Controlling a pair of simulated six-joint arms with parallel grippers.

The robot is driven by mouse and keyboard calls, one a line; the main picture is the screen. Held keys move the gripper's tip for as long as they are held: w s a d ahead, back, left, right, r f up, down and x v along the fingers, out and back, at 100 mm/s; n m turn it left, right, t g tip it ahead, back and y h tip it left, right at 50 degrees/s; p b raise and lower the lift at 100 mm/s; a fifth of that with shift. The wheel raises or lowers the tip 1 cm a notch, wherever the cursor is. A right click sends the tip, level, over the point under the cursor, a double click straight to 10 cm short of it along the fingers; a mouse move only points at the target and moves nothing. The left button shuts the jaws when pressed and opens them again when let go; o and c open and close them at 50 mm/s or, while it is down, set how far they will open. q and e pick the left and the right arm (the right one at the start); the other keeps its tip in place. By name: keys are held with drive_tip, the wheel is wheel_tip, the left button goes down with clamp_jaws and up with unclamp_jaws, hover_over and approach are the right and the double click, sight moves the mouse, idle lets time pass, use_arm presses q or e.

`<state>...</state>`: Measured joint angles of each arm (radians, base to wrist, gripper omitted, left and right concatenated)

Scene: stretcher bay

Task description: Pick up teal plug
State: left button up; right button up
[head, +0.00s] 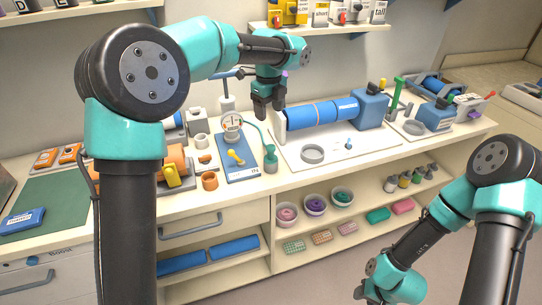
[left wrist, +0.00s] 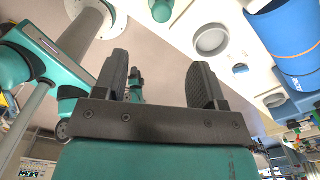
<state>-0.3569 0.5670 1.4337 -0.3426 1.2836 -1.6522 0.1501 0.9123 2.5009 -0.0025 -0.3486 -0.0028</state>
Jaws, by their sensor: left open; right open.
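A teal piece (head: 343,197), which may be the teal plug, sits in the rightmost of the bowls on the open shelf under the counter. I cannot tell its exact shape. My left gripper (head: 264,106) hangs open and empty above the counter, higher than the bowls and to their left. Its two dark fingers stand well apart in the left wrist view (left wrist: 160,82). My right arm reaches low at the right of the head view, its wrist at the bottom edge. The right gripper shows small between the left fingers in the left wrist view (left wrist: 135,74), with nothing seen in it.
The counter overhangs this shelf.

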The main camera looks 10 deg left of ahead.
sight(271, 146)
use_arm(q)
wheel_tip(271, 146, down, 12)
drive_tip(key=shift+r, duration=0.1)
idle(0.4)
drive_tip(key=shift+d+f, duration=0.15)
drive_tip(key=shift+f, duration=1.2)
drive_tip(key=shift+d+f, duration=0.15)
drive_tip(key=shift+f, duration=1.15)
drive_tip(key=c, duration=1)
drive_tip(key=shift+r, duration=0.1)
